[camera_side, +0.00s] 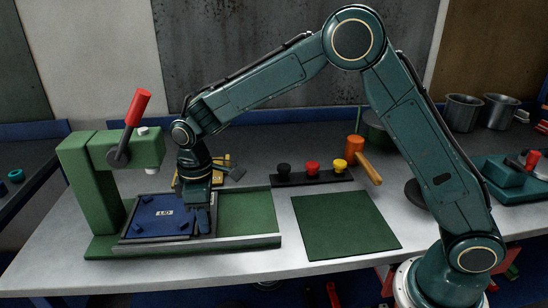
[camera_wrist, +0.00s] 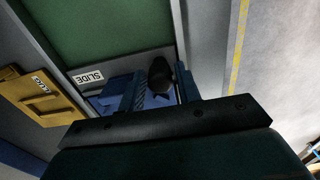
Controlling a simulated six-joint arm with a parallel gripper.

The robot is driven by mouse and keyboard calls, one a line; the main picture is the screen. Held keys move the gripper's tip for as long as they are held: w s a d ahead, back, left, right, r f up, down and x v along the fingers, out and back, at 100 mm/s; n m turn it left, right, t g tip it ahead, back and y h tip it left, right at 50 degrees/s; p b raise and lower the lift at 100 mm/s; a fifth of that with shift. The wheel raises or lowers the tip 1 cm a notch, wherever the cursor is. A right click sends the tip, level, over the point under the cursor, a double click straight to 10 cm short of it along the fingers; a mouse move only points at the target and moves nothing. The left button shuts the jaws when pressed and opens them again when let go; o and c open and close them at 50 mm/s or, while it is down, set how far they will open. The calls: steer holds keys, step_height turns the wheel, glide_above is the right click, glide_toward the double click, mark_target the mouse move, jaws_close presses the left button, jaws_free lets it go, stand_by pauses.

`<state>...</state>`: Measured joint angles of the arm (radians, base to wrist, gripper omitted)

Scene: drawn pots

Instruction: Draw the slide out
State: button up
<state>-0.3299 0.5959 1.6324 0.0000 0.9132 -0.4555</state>
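The green press-like fixture (camera_side: 85,180) stands at the left of the bench in the side view, with a railed bed running right from it. A blue plate (camera_side: 150,228) with a white label lies in the bed's left part. My gripper (camera_side: 202,222) points down at the plate's right end. In the wrist view, a grey strip (camera_wrist: 130,67) carries the label SLIDE. My gripper's fingers (camera_wrist: 161,88) stand on both sides of a black knob (camera_wrist: 158,72) beside that strip. Whether they touch the knob is unclear. The knob is hidden in the side view.
The bed's right part (camera_side: 248,210) is bare green. A green mat (camera_side: 345,222) lies clear to its right. Behind it is a rack (camera_side: 310,178) with black, red and yellow knobs, and an orange mallet (camera_side: 366,165). A red-handled lever (camera_side: 137,108) rises from the fixture. A yellow piece (camera_wrist: 38,95) lies beside the bed.

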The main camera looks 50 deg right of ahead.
jaws_close()
steer(key=s+d, duration=1.2)
stand_by(0.3)
steer(key=shift+d, duration=0.1)
steer(key=shift+o, duration=0.2)
jaws_free()
steer(key=shift+s+r, duration=0.1)
steer(key=shift+r, duration=0.15)
